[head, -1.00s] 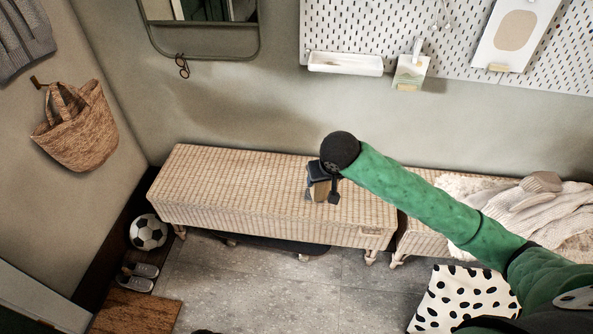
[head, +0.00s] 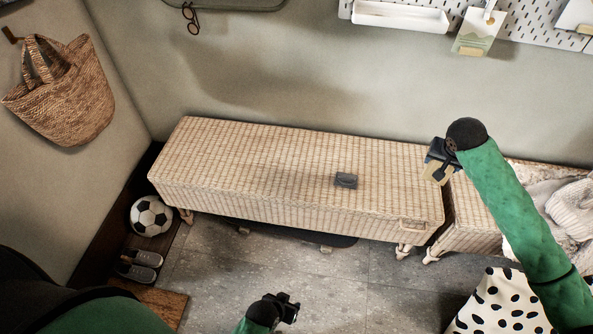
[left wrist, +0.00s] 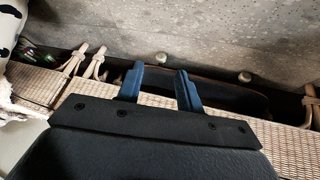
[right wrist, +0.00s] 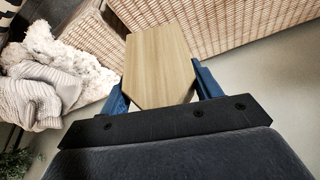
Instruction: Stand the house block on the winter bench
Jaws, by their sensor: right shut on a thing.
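The house block (right wrist: 158,65), pale wood with a pointed end, is between the fingers of my right gripper (right wrist: 162,95) in the right wrist view. In the head view my right gripper (head: 436,165) holds the block (head: 437,174) in the air near the gap between the two benches. The right bench (head: 470,218) carries knitwear, which fits the winter bench; my right arm hides part of it. My left gripper (head: 290,308) is low in front of the left bench, its fingers apart and empty in the left wrist view (left wrist: 160,85).
Cream knitwear (head: 575,205) covers part of the right bench. A spotted bag (head: 500,305) stands in front of it. A football (head: 150,215) and shoes (head: 138,265) are at left.

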